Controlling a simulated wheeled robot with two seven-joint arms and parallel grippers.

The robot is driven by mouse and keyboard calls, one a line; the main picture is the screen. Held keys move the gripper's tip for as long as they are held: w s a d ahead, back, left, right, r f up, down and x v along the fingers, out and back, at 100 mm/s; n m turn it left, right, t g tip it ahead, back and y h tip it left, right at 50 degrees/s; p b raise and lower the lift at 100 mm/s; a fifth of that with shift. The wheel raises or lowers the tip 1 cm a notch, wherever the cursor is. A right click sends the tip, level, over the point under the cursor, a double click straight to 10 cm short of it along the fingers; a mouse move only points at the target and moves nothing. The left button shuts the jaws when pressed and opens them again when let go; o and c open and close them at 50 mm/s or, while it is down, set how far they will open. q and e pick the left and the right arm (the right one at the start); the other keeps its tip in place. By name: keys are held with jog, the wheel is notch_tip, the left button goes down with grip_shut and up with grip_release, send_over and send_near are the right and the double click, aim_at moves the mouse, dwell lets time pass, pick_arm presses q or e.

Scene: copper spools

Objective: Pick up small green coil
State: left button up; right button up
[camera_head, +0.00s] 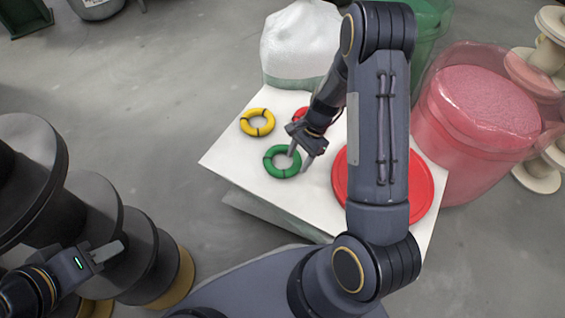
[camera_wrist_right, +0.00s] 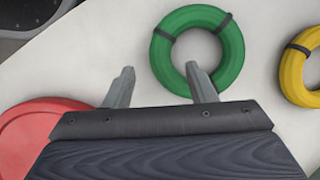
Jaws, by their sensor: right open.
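The small green coil (camera_head: 268,163) lies flat on the white table top, a ring with dark bands. In the right wrist view the green coil (camera_wrist_right: 238,52) sits ahead of the jaws. My right gripper (camera_head: 301,160) is open over the coil's right side. In the right wrist view one fingertip of my right gripper (camera_wrist_right: 160,78) overlaps the coil's near rim, and the other is outside it to the left. I cannot tell if it touches the coil. My left gripper (camera_head: 108,252) is at the lower left, away from the table; its jaw opening is unclear.
A yellow coil (camera_head: 244,127) lies behind the green one, and a red coil (camera_head: 299,113) is partly hidden by my right arm. A large red disc (camera_head: 424,188) lies at the table's right. A white bag (camera_head: 300,40) and pink drum (camera_head: 470,110) stand behind. Dark spools (camera_head: 95,205) stand left.

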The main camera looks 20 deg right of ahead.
aim_at(293, 168)
jog(key=b+x, duration=0.2)
jog(key=x, duration=0.2)
jog(key=shift+w+a+f, duration=0.1)
jog(key=shift+a+f, duration=0.05)
jog(key=shift+f, duration=0.05)
jog(key=shift+r, duration=0.1)
grip_shut()
